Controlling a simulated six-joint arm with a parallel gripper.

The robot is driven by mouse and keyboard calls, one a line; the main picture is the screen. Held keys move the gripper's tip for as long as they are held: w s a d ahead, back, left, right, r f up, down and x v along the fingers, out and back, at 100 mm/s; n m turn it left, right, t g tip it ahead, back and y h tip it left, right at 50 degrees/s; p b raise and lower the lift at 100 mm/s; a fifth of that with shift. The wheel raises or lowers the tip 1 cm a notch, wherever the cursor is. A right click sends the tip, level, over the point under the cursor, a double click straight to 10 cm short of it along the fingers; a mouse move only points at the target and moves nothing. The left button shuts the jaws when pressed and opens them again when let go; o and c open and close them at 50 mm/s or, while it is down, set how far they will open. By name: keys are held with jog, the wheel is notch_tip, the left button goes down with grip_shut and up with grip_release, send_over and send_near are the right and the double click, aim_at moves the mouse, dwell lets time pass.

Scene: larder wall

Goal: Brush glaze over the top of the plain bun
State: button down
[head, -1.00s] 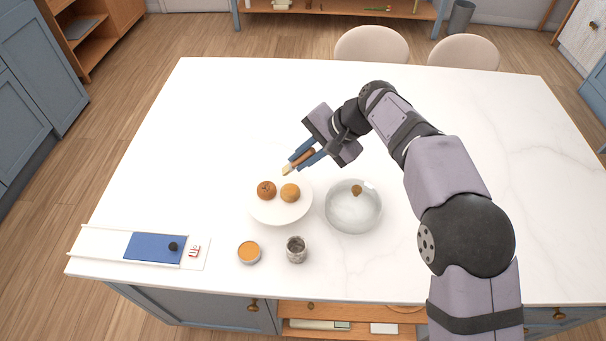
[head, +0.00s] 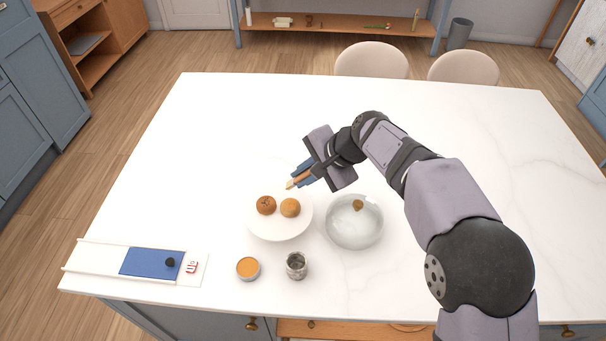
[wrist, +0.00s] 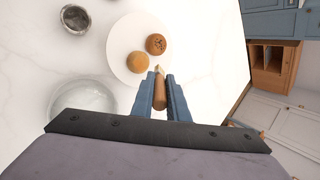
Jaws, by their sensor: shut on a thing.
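The plain bun (head: 290,208) sits on the right of a white plate (head: 280,233), smooth and golden brown on top. It also shows in the wrist view (wrist: 136,63). A browner bun with dark marks on top (head: 266,204) sits beside it on the left. My gripper (head: 301,177) is shut on a brush with a brown wooden handle (wrist: 160,98) and pale bristles (head: 290,185). The bristles are near the plate's back edge, apart from the buns. A small bowl of orange glaze (head: 248,268) stands in front of the plate.
A clear glass bowl (head: 355,238) with a small brown thing in it stands right of the plate. A metal cup (head: 296,265) is in front. A white tray with a blue panel (head: 150,263) lies front left. The table's back half is clear.

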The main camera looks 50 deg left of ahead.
jog(key=shift+f+b, duration=1.5)
jog(key=shift+f, duration=0.5)
jog(key=shift+f+b, duration=0.5)
jog(key=shift+f, duration=0.25)
jog(key=shift+d, duration=0.1)
jog(key=shift+s+d+r+b, duration=0.1)
jog(key=shift+s+d+b, duration=0.55)
jog(key=shift+s, duration=0.2)
jog(key=shift+w+a+p, duration=0.7)
jog(key=shift+w+p, duration=0.15)
jog(key=shift+p, duration=0.1)
jog(key=shift+s, duration=0.1)
